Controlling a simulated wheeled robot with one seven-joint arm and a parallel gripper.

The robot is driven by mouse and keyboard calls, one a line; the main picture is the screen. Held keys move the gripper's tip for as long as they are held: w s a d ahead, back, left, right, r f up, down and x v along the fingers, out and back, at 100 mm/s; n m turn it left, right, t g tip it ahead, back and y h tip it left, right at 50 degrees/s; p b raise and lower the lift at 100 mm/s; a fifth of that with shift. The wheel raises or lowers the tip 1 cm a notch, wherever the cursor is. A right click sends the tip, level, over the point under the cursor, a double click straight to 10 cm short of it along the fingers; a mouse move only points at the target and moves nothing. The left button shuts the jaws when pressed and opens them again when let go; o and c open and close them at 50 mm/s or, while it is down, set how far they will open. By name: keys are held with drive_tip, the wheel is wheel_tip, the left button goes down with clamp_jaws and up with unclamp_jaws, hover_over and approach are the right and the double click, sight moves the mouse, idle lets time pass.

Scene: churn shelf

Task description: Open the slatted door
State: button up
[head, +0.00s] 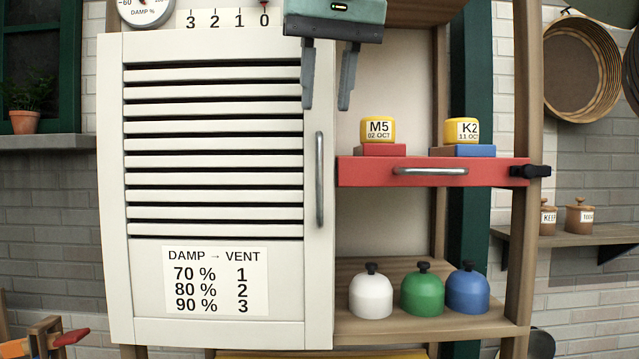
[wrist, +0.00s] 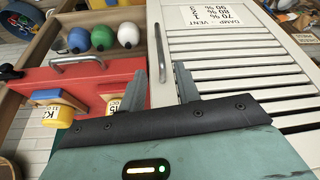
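The white slatted door (head: 215,250) is shut, flush in its frame, and fills the left half of the head view. It has dark gaps between its slats and a card reading damp to vent. Its upright metal handle (head: 320,180) is on its right edge. My gripper (head: 327,106) points down above the handle, its two fingers apart and nothing between them. In the wrist view the open fingers (wrist: 162,92) point toward the handle (wrist: 160,55), which lies beyond their tips; the door (wrist: 240,70) is on the right.
A red drawer front (head: 432,172) with a metal handle is right of the door. Yellow jars M5 (head: 378,130) and K2 (head: 461,130) stand above it. White (head: 371,296), green (head: 422,294) and blue (head: 467,292) domes stand on the shelf below. A dial (head: 146,8) is above the door.

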sight(320, 161)
drive_tip(key=b+x, duration=0.1)
drive_tip(key=x, duration=1)
drive_tip(key=shift+f, duration=0.1)
drive_tip(key=shift+c, duration=0.3)
drive_tip(key=shift+s, duration=0.1)
clamp_jaws()
